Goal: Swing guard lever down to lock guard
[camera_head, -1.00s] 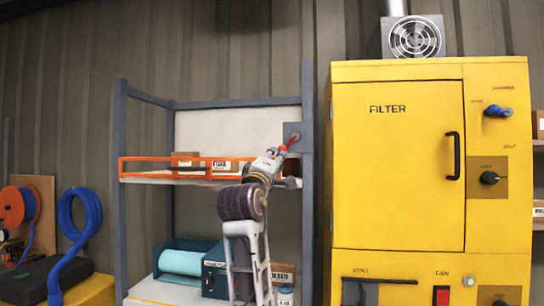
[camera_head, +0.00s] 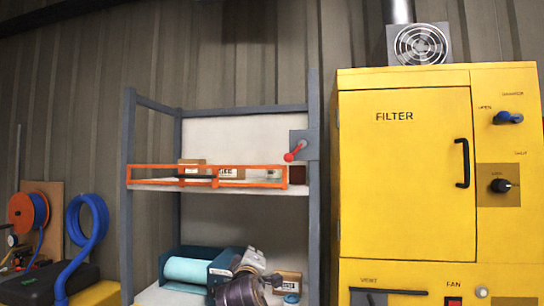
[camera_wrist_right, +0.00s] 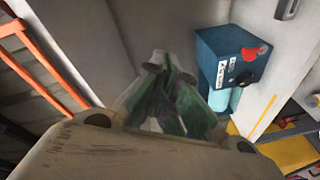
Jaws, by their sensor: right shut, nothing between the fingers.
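The guard lever (camera_head: 294,151) is a red handle with a round knob on a grey plate at the shelf's right post. It slants down and to the left. The orange guard (camera_head: 217,178) runs across the front of the upper shelf; it also shows at the left of the right wrist view (camera_wrist_right: 45,60). My right gripper (camera_wrist_right: 175,92) is shut and empty. In the head view it is low, in front of the lower shelf, well below the lever and apart from it. My left gripper is not in view.
Boxes (camera_head: 192,170) sit behind the guard. A teal machine (camera_head: 219,271) with a light-blue roll (camera_head: 187,270) stands on the lower shelf. A yellow filter cabinet (camera_head: 405,190) stands to the right. A blue hose (camera_head: 88,225) and orange reel (camera_head: 27,211) are at left.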

